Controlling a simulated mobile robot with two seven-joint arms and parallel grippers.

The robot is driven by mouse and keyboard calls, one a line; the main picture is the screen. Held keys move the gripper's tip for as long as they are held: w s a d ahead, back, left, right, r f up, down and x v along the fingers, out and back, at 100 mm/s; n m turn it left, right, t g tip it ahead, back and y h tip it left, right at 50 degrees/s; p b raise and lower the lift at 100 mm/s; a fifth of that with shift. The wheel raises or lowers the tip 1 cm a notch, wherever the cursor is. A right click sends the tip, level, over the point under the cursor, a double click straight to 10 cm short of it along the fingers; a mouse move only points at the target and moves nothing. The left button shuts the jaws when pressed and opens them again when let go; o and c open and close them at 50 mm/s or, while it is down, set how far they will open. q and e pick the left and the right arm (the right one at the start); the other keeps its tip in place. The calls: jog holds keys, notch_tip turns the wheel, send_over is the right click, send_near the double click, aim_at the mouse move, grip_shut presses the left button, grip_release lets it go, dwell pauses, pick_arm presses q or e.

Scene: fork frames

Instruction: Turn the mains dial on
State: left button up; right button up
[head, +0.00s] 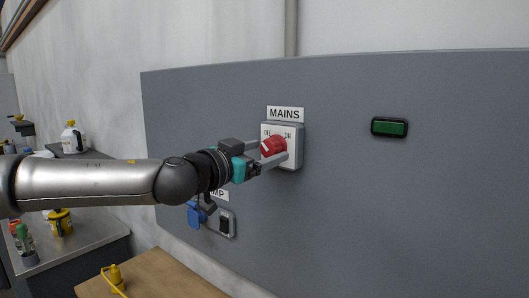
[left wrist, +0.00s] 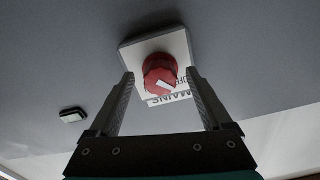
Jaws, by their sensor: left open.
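The mains dial (head: 273,146) is a red round knob on a white box (head: 294,155) on the grey panel. The box is marked OFF at left and ON at right, under a MAINS label (head: 285,114). The knob's white mark seems to lean toward OFF. My left gripper (head: 271,151) is open, with one finger on either side of the knob. In the left wrist view the knob (left wrist: 160,68) sits between the fingertips (left wrist: 159,75), with gaps visible; I cannot tell whether either finger touches it. My right gripper is not in view.
A dark green rectangular indicator (head: 389,127) is on the panel (head: 350,190) to the right. Below my arm are a blue plug (head: 196,214) and a black switch (head: 225,226). A wooden table (head: 165,277) and a cluttered grey bench (head: 90,243) stand lower left.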

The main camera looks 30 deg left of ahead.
pick_arm(q)
jog(key=shift+c, duration=0.8)
grip_shut()
